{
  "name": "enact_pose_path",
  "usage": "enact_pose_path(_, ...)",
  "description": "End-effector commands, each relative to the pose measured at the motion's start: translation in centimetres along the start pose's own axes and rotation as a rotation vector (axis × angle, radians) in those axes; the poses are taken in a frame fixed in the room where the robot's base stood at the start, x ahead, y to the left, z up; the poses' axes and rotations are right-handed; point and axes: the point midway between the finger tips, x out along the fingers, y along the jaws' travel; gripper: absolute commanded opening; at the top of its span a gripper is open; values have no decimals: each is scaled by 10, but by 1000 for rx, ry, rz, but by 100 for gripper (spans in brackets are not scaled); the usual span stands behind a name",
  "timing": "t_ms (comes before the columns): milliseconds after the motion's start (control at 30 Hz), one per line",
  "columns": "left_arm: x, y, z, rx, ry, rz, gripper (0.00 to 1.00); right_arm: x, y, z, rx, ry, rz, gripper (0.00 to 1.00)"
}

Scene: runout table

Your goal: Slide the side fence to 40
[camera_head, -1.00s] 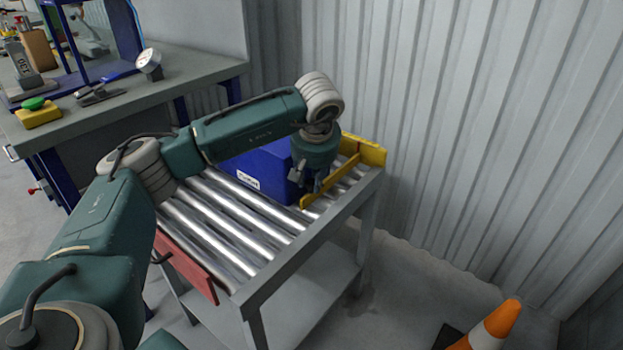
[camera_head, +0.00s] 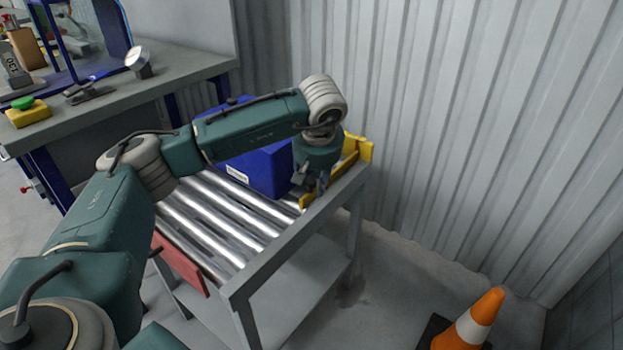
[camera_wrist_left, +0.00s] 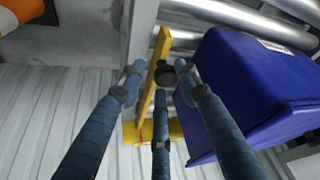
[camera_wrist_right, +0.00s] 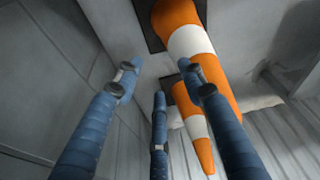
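My left gripper (camera_head: 312,190) is over the fence, pointing down. In its wrist view the gripper (camera_wrist_left: 160,85) has fingers apart; I cannot tell whether one touches the fence. No scale or number 40 is readable. My right gripper (camera_wrist_right: 163,82) is open and empty, facing the floor and a cone.
A blue box (camera_head: 262,168) lies on the rollers (camera_head: 215,215), left of the fence. A yellow end piece (camera_head: 358,147) stands at the table's far end, by the corrugated wall. A red bar (camera_head: 180,265) is at the near end. An orange cone (camera_head: 480,318) stands on the floor.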

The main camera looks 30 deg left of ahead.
Motion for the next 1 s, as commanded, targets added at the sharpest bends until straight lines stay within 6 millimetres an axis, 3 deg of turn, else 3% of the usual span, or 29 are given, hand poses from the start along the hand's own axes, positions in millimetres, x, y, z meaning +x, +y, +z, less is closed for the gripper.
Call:
enact_pose_path(267,-8,0,-2,-2,4,0,32,0,0,0,0,-1,0,40)
enact_pose_path(700,-94,2,-1,0,4,3,32,0,0,0,0,0,0,40)
enact_pose_path(1000,-120,1,0,1,1,0,32,0,0,0,0,0,0,40)
